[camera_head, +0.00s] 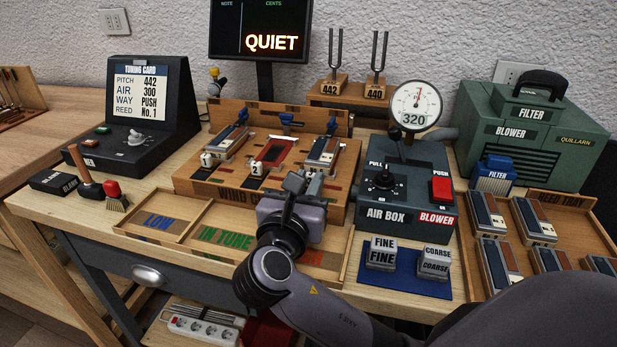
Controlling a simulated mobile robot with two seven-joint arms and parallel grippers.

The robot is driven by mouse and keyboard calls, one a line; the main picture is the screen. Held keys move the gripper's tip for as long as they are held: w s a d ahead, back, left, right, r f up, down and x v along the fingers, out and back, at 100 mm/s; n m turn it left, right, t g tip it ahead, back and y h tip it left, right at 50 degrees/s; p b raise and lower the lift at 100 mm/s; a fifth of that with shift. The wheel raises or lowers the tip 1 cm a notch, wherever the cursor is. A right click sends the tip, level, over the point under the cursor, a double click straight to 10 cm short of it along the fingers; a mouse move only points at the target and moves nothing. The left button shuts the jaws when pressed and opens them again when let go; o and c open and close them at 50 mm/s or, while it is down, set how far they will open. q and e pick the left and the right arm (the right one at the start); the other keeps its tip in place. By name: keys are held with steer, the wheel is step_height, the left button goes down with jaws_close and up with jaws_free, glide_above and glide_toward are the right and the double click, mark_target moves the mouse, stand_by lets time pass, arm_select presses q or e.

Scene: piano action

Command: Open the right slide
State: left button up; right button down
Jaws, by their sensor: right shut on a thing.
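The wooden wind bench (190,187) stands at the middle of the table. A white knob marked 1 (207,158) and a white knob marked 2 (256,167) show on its front side. My right gripper (306,183) is at the right part of the bench, in front of the right reed block (325,150). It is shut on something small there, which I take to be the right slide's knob. The gripper body hides that knob, so I cannot tell how far the slide is out. My left gripper is not in view.
A sorting tray (186,240) with lettered compartments lies in front of the bench, partly under my right arm. The air box (385,215) with a round gauge (414,106) stands close on the right. Tuning forks (335,60) stand behind. A reed tray (590,222) is far right.

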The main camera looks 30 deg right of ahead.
mark_target(310, 179)
steer(key=shift+p+v, duration=0.75)
steer(key=shift+v, duration=0.35)
steer(key=shift+s+a, duration=0.2)
steer(key=shift+a, duration=0.05)
steer(key=shift+a+f, duration=0.1)
steer(key=shift+f, duration=0.05)
steer(key=c, duration=1.2)
jaws_free()
steer(key=shift+s, duration=0.1)
steer(key=shift+c, duration=0.2)
steer(key=shift+o, duration=1.2)
steer(key=shift+s, duration=0.1)
